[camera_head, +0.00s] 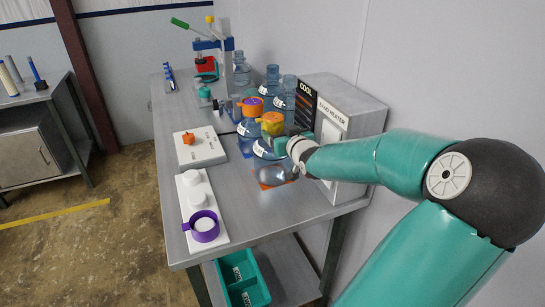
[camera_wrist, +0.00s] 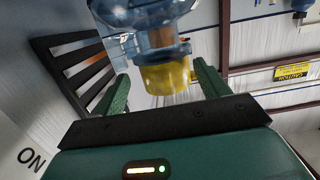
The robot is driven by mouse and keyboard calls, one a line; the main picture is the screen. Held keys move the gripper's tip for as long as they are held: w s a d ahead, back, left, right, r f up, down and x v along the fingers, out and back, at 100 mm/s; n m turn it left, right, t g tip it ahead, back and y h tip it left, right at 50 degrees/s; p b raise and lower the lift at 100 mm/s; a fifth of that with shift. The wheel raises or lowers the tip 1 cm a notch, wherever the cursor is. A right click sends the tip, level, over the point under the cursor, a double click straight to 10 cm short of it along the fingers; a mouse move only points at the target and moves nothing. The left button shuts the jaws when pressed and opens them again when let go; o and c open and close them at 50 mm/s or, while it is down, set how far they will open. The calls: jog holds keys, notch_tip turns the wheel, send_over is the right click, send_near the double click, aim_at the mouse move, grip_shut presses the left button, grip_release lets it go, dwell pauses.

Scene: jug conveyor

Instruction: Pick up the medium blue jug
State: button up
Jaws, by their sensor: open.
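Several clear blue jugs stand on the metal table. The nearest jug (camera_head: 268,168) has a white label and a yellow and orange piece (camera_head: 272,123) around its neck. My gripper (camera_head: 282,143) is at the right side of this jug, just below the yellow piece. In the wrist view my gripper (camera_wrist: 163,78) is open, and the yellow piece (camera_wrist: 166,76) shows between its fingers. The blue jug body (camera_wrist: 150,12) is upside down there and cut off by the top edge. Another blue jug (camera_head: 246,132) with an orange and purple piece stands just behind. I cannot tell which jug is the medium one.
A heater box (camera_head: 345,120) stands close on the right by the wall. More jugs (camera_head: 284,100) stand behind. A white scale (camera_head: 200,147) and a white tray (camera_head: 206,222) with a purple ring (camera_head: 203,227) lie on the left. A green bin (camera_head: 243,280) is below.

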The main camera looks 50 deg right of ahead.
jog(key=shift+a+r+x, duration=0.1)
jog(key=shift+x, duration=1.2)
jog(key=shift+a+r+x, duration=0.1)
jog(key=shift+x, duration=1.25)
jog(key=shift+w, duration=0.15)
jog(key=c, duration=1)
